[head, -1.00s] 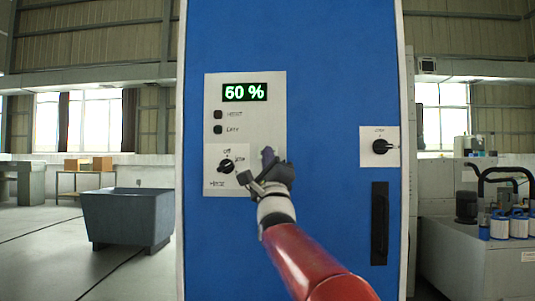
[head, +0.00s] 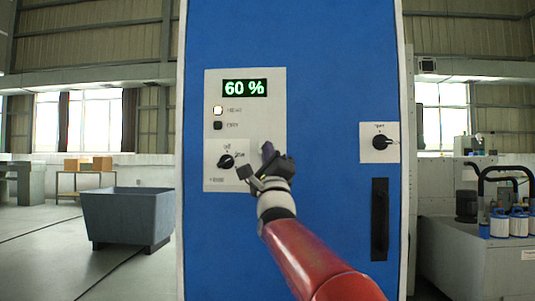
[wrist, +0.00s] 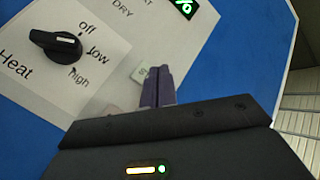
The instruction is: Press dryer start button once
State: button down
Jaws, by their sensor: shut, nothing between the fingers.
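The blue dryer cabinet (head: 330,60) fills the middle of the head view, with a pale control panel (head: 245,140) on its front. My gripper (head: 267,152) is shut and empty, with its fingertips at the panel's right part. In the wrist view the shut fingers (wrist: 157,80) overlap a small pale button (wrist: 142,75) whose label begins with "S". The fingers hide most of this button, and I cannot tell whether they touch it. The display (head: 245,88) reads 60 %. The upper lamp (head: 217,110) is lit; the lower lamp (head: 217,125) is dark.
The black heat knob (wrist: 57,43) is left of the fingers, marked off, low and high. A second knob (head: 381,143) and a dark handle (head: 380,220) are on the cabinet's right. A grey tub (head: 128,215) stands left; a bench with canisters (head: 500,224) stands right.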

jog(key=shift+s, duration=0.15)
jog(key=shift+s+f, duration=0.1)
jog(key=s+b, duration=0.4)
jog(key=shift+s+a, duration=0.1)
jog(key=shift+s, duration=0.3)
dwell(0.7)
